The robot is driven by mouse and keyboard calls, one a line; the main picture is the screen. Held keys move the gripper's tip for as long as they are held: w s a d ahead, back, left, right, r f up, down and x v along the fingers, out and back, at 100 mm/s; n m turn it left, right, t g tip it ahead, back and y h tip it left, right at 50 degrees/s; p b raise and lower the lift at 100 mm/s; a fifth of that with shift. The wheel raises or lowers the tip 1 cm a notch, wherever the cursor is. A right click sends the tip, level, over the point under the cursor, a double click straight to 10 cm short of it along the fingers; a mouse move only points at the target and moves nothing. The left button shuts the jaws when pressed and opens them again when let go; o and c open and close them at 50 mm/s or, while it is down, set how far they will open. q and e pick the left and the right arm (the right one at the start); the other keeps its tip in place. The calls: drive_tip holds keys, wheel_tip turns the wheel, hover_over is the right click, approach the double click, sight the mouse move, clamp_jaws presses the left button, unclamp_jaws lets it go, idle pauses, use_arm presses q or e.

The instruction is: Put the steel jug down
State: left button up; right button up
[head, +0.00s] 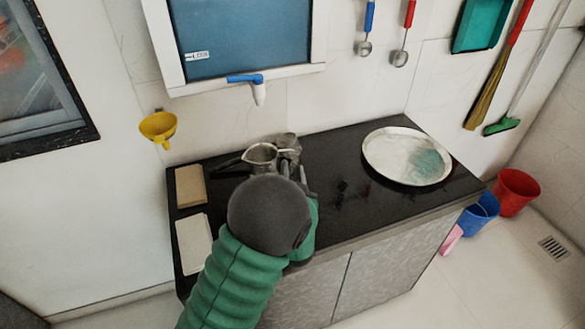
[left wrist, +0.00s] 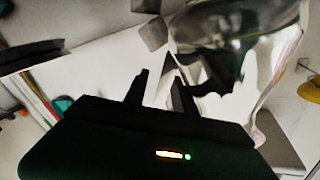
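The steel jug (head: 262,157) is at the back left of the black counter, its open top facing up. Its base is partly hidden, so I cannot tell whether it touches the counter. A large shiny metal surface (left wrist: 235,45), which looks like the jug, fills the upper right of the left wrist view. My left gripper (head: 294,172) is just right of and in front of the jug. In the left wrist view its two fingers (left wrist: 160,87) stand apart, with nothing clearly held between them. My right gripper is not in view.
Another metal vessel (head: 289,145) stands close behind the jug. A large steel plate (head: 385,165) lies on the right of the black counter (head: 335,215). A brown board (head: 190,187) and a white board (head: 194,243) lie at the left. The counter's middle is mostly clear.

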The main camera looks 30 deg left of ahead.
use_arm(q)
drive_tip(key=v, duration=1)
drive_tip(key=shift+s+d+r+p, duration=0.1)
drive_tip(key=shift+s+d+p, duration=0.1)
drive_tip(key=shift+s+p, duration=0.15)
drive_tip(key=shift+o, duration=0.2)
drive_tip(key=shift+a, duration=0.1)
